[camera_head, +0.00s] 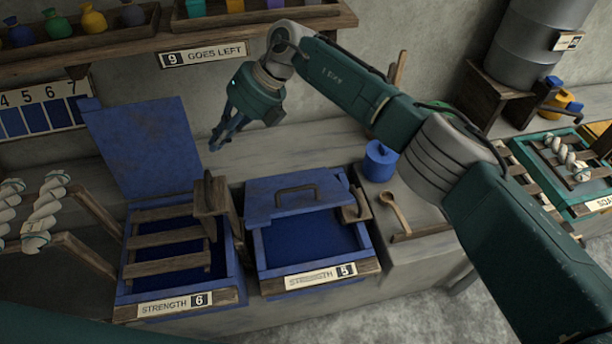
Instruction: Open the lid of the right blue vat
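The right blue vat (364,238) stands on the bench with a label reading 5 on its front edge. Its blue lid (290,201) with a brown handle (296,190) covers the back part and looks tilted up. Dark blue shows inside, in front of the lid. My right gripper (219,142) is in the air above and left of this lid, apart from it and holding nothing. Its dark fingers point down and left; their spacing is unclear. My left gripper is not in view.
The left vat (247,262), labelled 6, has its lid (145,146) standing up at the back and a wooden rack (168,240) inside. A small blue pot (380,162) and a wooden spoon (394,210) lie right of the right vat. A shelf (250,27) runs above.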

